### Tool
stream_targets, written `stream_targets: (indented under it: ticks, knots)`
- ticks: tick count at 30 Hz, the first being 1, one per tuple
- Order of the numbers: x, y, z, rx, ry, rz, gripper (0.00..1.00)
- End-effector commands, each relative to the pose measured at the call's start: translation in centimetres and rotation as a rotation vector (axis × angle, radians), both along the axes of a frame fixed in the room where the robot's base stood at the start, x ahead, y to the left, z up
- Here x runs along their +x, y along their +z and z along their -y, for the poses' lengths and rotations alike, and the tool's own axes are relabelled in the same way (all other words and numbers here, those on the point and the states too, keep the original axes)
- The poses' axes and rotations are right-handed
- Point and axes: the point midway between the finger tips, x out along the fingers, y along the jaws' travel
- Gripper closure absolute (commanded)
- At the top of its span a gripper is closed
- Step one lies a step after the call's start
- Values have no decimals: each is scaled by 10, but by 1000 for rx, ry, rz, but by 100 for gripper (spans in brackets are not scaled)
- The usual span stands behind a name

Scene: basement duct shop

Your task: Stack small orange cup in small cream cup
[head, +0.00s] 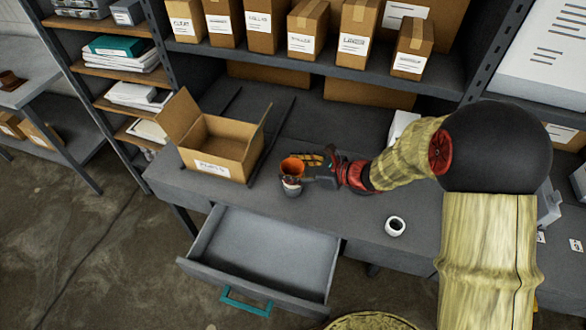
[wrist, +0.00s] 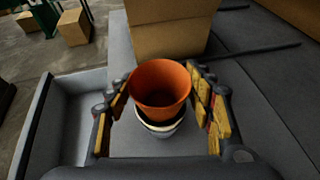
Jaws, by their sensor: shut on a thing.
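The small orange cup (wrist: 160,86) is upright between the finger pads of my gripper (wrist: 162,100), which is shut on it. In the head view the orange cup (head: 291,168) shows at the tip of my gripper (head: 303,166), over the desk. The small cream cup (wrist: 160,129) is directly below the orange cup, with its pale rim showing around the orange cup's lower end. The cream cup (head: 291,187) also shows below it in the head view. I cannot tell whether the orange cup rests inside it or hangs just above.
An open cardboard box (head: 215,150) stands left of my gripper on the desk (head: 340,215). An open drawer (head: 262,258) juts out at the front. A white cup (head: 395,227) stands near the desk's front edge at right. Shelves with boxes (head: 305,40) rise behind.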

Motion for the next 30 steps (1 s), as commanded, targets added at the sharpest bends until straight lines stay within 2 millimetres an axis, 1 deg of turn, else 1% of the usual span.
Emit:
stream_targets:
  ticks: [4,17,20,21,30]
  knots:
    - [0,1,0,0,0,1,72]
    - [0,-12,0,0,0,1,72]
    - [0,-11,0,0,0,1,72]
    - [0,-11,0,0,0,1,46]
    - [0,-11,0,0,0,1,29]
